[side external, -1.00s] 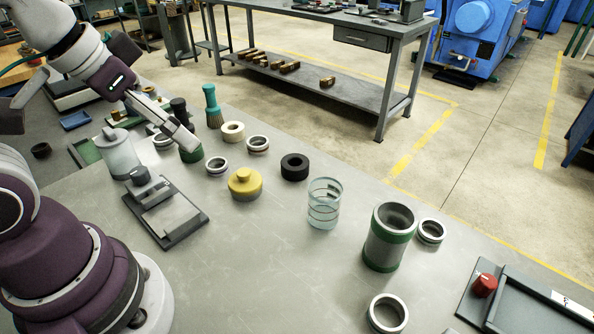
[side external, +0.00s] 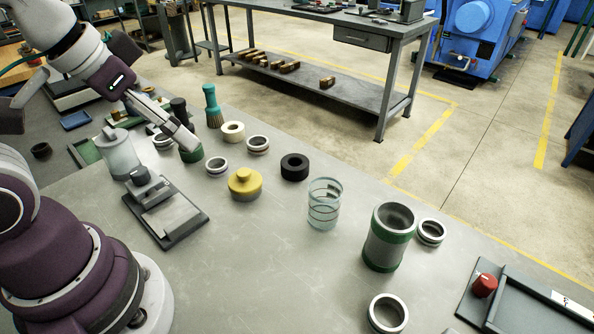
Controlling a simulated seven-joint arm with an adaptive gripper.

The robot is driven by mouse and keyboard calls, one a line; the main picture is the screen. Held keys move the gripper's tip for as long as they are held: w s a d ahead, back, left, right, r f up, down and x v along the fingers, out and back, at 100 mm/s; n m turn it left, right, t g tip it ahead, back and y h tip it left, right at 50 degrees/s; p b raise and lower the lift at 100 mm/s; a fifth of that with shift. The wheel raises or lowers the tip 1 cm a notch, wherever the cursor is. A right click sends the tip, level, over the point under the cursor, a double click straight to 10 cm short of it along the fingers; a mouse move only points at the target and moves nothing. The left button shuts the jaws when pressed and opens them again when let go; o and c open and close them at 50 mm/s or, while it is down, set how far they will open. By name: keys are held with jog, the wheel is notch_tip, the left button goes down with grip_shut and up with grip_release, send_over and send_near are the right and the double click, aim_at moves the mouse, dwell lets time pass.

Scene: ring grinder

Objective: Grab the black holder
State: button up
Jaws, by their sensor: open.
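My gripper (side external: 186,140) reaches in from the upper left and points down to the right. It is open, with its fingertips at a green cylindrical piece (side external: 190,154); I cannot tell whether they touch it. A dark upright piece (side external: 179,107) stands just behind the gripper, partly hidden by it. A black ring-shaped piece (side external: 294,167) lies flat on the bench to the right, well apart from the gripper. I cannot tell for certain which black piece is the holder.
Near the gripper are a teal brush (side external: 212,106), a cream ring (side external: 232,132), metal rings (side external: 217,166) and a yellow lidded piece (side external: 244,184). A glass cylinder (side external: 324,204) and a green-banded metal cylinder (side external: 388,237) stand to the right. The bench's (side external: 270,265) front middle is clear.

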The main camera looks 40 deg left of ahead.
jog(key=w+n, duration=0.1)
jog(key=w, duration=0.8)
jog(key=n+g, duration=0.1)
send_near(295, 162)
jog(key=shift+n+y, duration=0.6)
jog(key=x, duration=0.6)
jog(key=d+x, duration=0.1)
jog(key=x, duration=0.3)
jog(key=shift+f, duration=0.2)
jog(key=shift+r, duration=0.1)
jog(key=c, duration=1.3)
